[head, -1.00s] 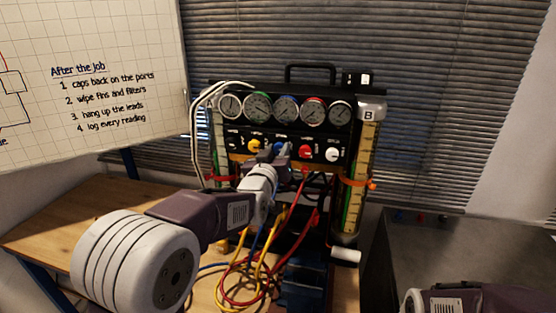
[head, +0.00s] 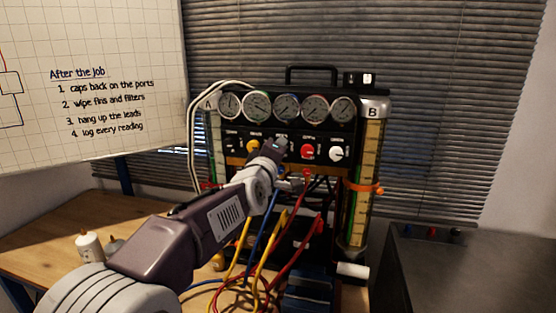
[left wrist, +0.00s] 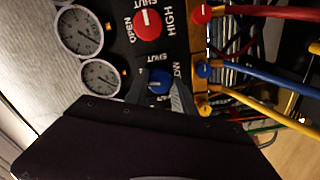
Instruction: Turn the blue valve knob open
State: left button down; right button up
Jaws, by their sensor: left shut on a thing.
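The blue valve knob (left wrist: 157,88) shows in the left wrist view, on the black panel by the words SHUT and LOW. It bears a light pointer line. My left gripper (left wrist: 162,90) has a dark finger on either side of it and is shut on it. In the head view my left gripper (head: 277,150) reaches the knob row from the lower left and hides most of the blue knob. The red knob (head: 308,151) is just right of it, and also shows in the left wrist view (left wrist: 148,24). My right gripper is not in view.
A yellow knob (head: 253,146) and a white knob (head: 336,154) flank the row. Round gauges (head: 287,108) sit above. Red (head: 290,258), yellow and blue hoses hang below the panel. A white bottle (head: 89,247) stands on the bench at left.

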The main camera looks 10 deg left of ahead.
pick_arm(q)
jog(key=shift+f+n+b, duration=0.1)
jog(key=shift+n+b, duration=0.6)
jog(key=shift+n, duration=0.7)
jog(key=c, duration=1.1)
grip_release()
jog(key=shift+o, duration=0.2)
jog(key=s, duration=0.9)
jog(key=shift+a, duration=0.3)
